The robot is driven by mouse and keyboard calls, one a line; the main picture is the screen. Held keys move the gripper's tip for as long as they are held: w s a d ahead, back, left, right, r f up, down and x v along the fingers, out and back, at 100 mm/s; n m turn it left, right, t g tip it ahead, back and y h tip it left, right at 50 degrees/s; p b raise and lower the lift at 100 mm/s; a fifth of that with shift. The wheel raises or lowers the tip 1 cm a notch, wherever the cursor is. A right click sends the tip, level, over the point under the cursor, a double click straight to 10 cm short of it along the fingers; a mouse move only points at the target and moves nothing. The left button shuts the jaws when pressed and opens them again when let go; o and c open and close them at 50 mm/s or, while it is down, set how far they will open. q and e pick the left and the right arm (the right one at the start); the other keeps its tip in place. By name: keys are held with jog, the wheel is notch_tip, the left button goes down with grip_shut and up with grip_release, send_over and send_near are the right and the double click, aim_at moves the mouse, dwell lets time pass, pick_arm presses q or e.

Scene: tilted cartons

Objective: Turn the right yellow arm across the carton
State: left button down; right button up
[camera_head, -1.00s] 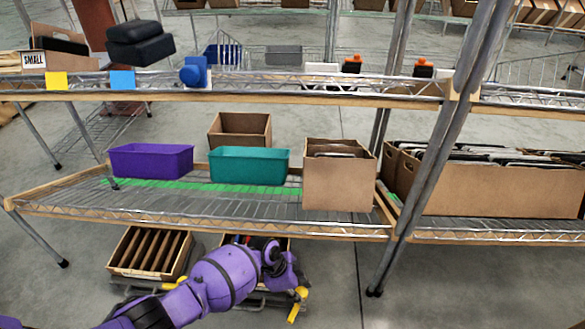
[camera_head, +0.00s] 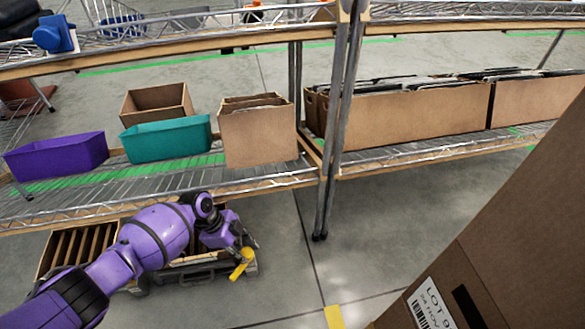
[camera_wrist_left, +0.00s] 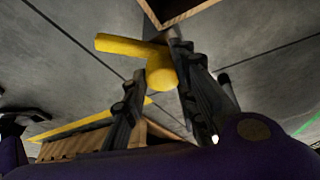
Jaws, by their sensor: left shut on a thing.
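The right yellow arm (camera_head: 240,264) sticks out at the right front corner of a low carrier under the shelf. My left gripper (camera_head: 236,243) is at it. In the left wrist view the two dark fingers (camera_wrist_left: 158,95) close around the round end of the yellow arm (camera_wrist_left: 130,46), whose bar points to the left. The right carton (camera_head: 196,258) on the carrier is mostly hidden behind my purple left arm. The left carton (camera_head: 63,252) with upright dividers shows beside it. My right gripper is out of view.
A wire shelf (camera_head: 270,178) above holds a purple bin (camera_head: 55,156), a teal bin (camera_head: 165,139) and a brown carton (camera_head: 257,135). A metal post (camera_head: 335,130) stands right of my gripper. A large labelled carton (camera_head: 500,240) fills the right foreground.

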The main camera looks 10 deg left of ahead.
pick_arm(q)
jog(key=shift+s+d+f, duration=0.15)
jog(key=shift+s+d, duration=0.3)
jog(key=c, duration=1.5)
grip_release()
jog(key=shift+c, duration=0.2)
jog(key=shift+a, duration=0.1)
jog(key=shift+w+a, duration=0.25)
jog(key=v, duration=0.7)
jog(key=shift+r, duration=0.3)
jog(key=shift+s+a, duration=0.1)
